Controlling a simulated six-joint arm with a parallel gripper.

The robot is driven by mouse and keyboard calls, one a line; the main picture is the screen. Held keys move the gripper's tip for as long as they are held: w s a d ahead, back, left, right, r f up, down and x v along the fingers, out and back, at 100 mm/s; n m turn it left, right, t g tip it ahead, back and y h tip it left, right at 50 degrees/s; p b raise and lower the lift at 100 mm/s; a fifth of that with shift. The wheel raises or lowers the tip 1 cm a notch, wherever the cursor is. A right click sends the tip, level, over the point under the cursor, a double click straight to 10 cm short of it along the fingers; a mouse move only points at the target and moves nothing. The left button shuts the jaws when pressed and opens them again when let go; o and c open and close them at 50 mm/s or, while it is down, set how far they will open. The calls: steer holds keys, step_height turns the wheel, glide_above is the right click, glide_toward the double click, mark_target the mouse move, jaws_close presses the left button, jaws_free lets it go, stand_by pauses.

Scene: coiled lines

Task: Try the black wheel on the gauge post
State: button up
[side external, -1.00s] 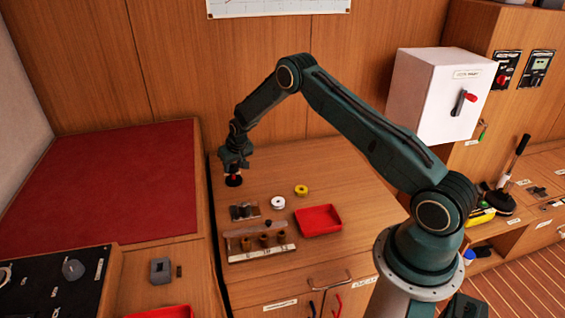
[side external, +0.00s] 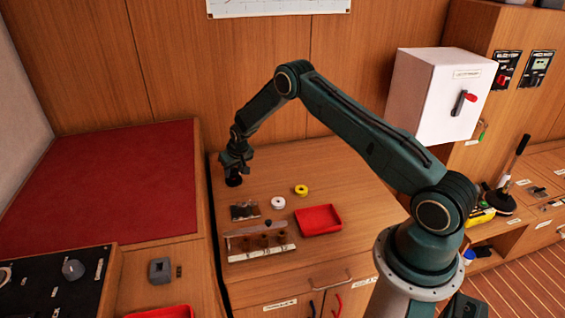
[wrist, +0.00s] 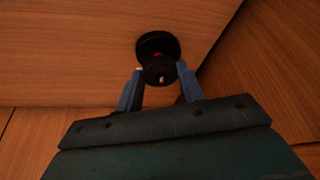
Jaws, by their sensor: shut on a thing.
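My gripper (wrist: 160,80) is shut on the black wheel (wrist: 153,75), its two blue fingers on either side of the wheel's rim. The gauge post stands on a dark round base (wrist: 158,41), with a little red showing between base and wheel. A small pale spot shows at the wheel's middle and looks like the post's top in the hole. The wheel sits a little above the base; whether it touches is unclear. In the side view my gripper (side external: 235,168) is low over the dark base (side external: 233,182) at the counter's back left, largely hiding wheel and post.
White (side external: 278,203) and yellow (side external: 301,190) rings lie to the right of the post. A small rack (side external: 245,211) and a block with several brown holders (side external: 262,255) stand nearer the front. The counter's left edge is close.

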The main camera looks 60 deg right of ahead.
stand_by(0.3)
steer(key=o, duration=1)
steer(key=shift+r, duration=3)
steer(key=shift+r, duration=0.1)
steer(key=shift+v, duration=6.8)
steer(key=shift+s, duration=0.2)
